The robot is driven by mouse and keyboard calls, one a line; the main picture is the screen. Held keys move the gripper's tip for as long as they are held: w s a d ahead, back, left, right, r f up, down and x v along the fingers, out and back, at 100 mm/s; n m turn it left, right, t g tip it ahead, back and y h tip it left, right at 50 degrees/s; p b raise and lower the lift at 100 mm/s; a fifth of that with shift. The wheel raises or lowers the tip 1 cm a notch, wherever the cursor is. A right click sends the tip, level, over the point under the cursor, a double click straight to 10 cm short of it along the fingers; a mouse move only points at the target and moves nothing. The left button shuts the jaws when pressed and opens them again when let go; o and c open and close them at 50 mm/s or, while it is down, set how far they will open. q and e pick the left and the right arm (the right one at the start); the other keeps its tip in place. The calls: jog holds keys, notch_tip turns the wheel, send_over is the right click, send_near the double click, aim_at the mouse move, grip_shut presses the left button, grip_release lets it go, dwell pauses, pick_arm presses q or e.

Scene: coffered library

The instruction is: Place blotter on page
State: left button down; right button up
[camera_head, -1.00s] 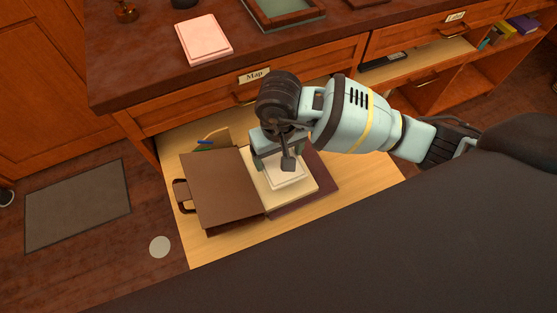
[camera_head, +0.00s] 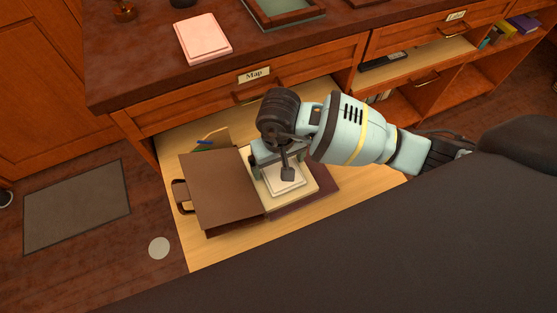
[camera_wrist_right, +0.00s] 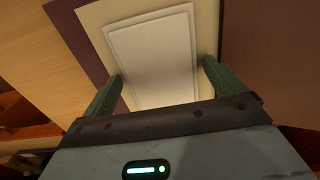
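The blotter (camera_head: 288,187) is a white, flat, rectangular pad. It lies over the cream page (camera_head: 313,186) of an open brown book or folder in the pulled-out drawer. My right gripper (camera_head: 287,172) is low over it and hides part of it in the head view. In the right wrist view, the fingers of my right gripper (camera_wrist_right: 161,72) stand apart on either side of the blotter (camera_wrist_right: 155,55), with narrow gaps at its edges. The page (camera_wrist_right: 208,20) shows around the blotter. My left gripper is not in view.
The brown cover (camera_head: 222,188) lies open to the left in the wooden drawer (camera_head: 225,250). The counter (camera_head: 130,75) above carries a pink pad (camera_head: 203,38) and a green-lined tray (camera_head: 285,12). A shelf with books stands at the right.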

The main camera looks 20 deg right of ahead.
aim_at(279, 166)
jog(key=shift+o, duration=0.2)
notch_tip(279, 166, up, 12)
jog(key=p, duration=0.1)
jog(key=shift+r, duration=0.2)
dwell(0.3)
